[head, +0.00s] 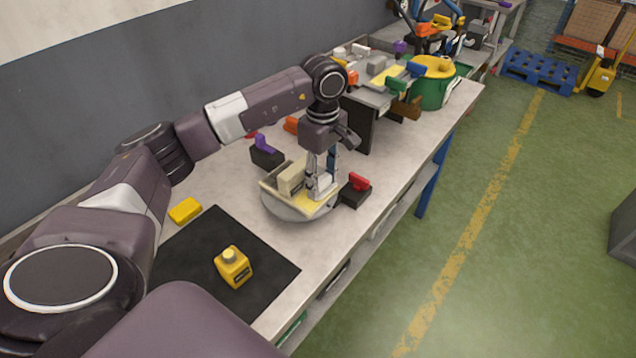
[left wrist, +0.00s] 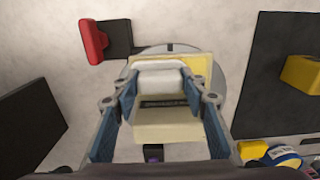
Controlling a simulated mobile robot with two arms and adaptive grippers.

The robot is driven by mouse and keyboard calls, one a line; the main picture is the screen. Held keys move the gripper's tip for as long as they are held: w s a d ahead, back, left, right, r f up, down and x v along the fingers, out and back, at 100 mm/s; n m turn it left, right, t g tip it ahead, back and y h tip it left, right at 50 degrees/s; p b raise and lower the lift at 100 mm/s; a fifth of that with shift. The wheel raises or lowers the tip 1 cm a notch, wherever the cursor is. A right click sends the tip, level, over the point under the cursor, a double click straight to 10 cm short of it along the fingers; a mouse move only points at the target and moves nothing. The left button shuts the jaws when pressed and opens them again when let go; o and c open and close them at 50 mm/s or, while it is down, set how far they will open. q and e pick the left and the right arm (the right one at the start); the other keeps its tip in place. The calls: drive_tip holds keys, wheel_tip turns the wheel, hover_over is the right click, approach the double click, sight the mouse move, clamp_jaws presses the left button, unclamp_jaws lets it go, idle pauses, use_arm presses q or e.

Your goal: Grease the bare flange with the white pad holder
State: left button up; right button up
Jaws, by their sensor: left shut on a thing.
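My left gripper (head: 321,186) points down over the grey round turntable (head: 276,209). It is shut on the white pad holder (head: 323,189), also seen between the fingertips in the left wrist view (left wrist: 160,76). A cream rail piece (head: 292,178) with a raised block and pale yellow base lies on the turntable; it also shows in the left wrist view (left wrist: 165,131). The holder is low over one side of its base, beside the raised block. I cannot tell whether it touches the base, and the flange under it is hidden. My right gripper is not in view.
A red-handled clamp (head: 357,183) and a purple-handled clamp (head: 265,150) flank the turntable. Behind are a raised stand (head: 360,125) and a green bin (head: 430,92).

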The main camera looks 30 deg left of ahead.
use_arm(q)
drive_tip(key=shift+w, duration=0.2)
drive_tip(key=shift+w+d+b, duration=0.15)
drive_tip(key=shift+w+b, duration=0.15)
drive_tip(key=shift+w, duration=0.65)
drive_tip(key=shift+s+f, duration=0.1)
drive_tip(key=shift+s, duration=0.05)
drive_tip(key=shift+s+a, duration=0.2)
drive_tip(key=shift+s, duration=0.7)
